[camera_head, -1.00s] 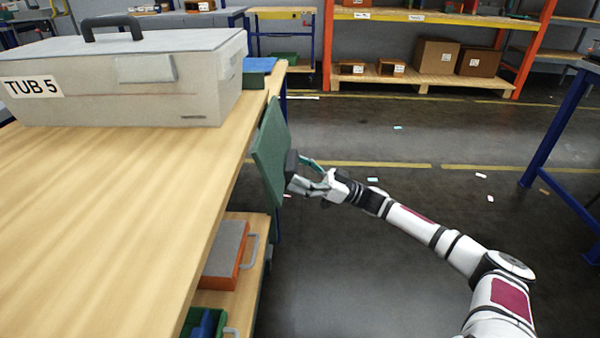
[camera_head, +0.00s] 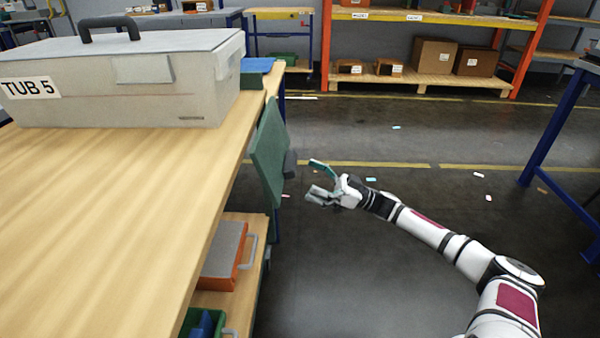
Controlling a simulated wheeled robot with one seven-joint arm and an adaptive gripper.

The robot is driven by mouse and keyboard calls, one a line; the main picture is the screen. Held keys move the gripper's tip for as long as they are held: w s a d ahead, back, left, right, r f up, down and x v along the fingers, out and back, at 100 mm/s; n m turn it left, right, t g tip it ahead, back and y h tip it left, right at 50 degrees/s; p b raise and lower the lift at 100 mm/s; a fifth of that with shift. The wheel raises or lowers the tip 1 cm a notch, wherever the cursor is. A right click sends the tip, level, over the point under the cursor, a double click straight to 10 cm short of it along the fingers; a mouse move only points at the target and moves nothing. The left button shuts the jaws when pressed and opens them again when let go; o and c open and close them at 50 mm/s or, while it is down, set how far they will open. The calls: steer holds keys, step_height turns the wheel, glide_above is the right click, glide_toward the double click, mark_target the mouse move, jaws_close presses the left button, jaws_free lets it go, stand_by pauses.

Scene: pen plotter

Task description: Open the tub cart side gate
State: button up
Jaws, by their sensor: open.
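The side gate is a green panel (camera_head: 269,155) at the right edge of the wooden cart top (camera_head: 130,220). It hangs beside the edge, tilted, with its upper corner near the tabletop. The gate's hinge is not clear from here.
A grey case labelled TUB 5 (camera_head: 130,80) stands on the cart top. A lower shelf holds an orange-and-grey case (camera_head: 222,256) and a green bin (camera_head: 203,322). The floor (camera_head: 400,270) right of the cart is open. A blue-legged table (camera_head: 556,140) stands far right.

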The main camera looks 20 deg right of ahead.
steer(key=v, duration=0.7)
steer(key=shift+d+f, duration=0.15)
steer(key=shift+d, duration=0.15)
steer(key=shift+s+a, duration=0.1)
